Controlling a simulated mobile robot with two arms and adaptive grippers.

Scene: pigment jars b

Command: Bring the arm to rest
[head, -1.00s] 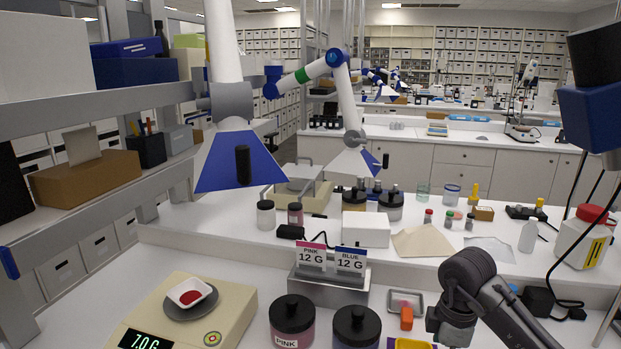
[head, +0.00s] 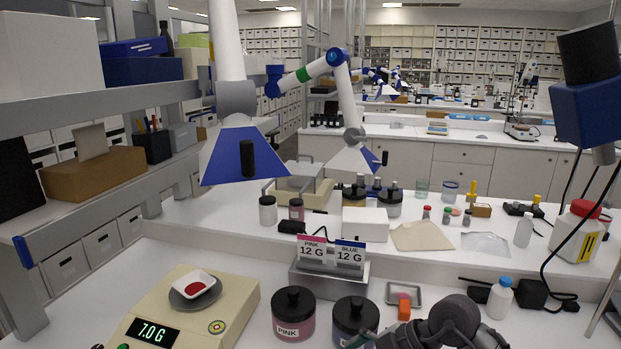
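My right arm comes in at the bottom right of the head view, folded low at the bench's front edge. Its dark gripper (head: 372,340) is partly cut off by the bottom edge, so its fingers do not show clearly. It is close in front of the black-lidded jar on the right (head: 355,318). No held object shows. My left gripper is not in view. The PINK jar (head: 293,314) is upright with its black lid on. A balance (head: 228,318) reads 7.0 G and bears a white weigh boat (head: 209,281) with red powder.
A stand with PINK 12 G and BLUE 12 G cards (head: 330,281) is behind the jars. A small metal tray (head: 418,287), an orange block (head: 404,306) and a blue-capped bottle (head: 499,300) stand near my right arm. A shelf (head: 120,195) lines the left.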

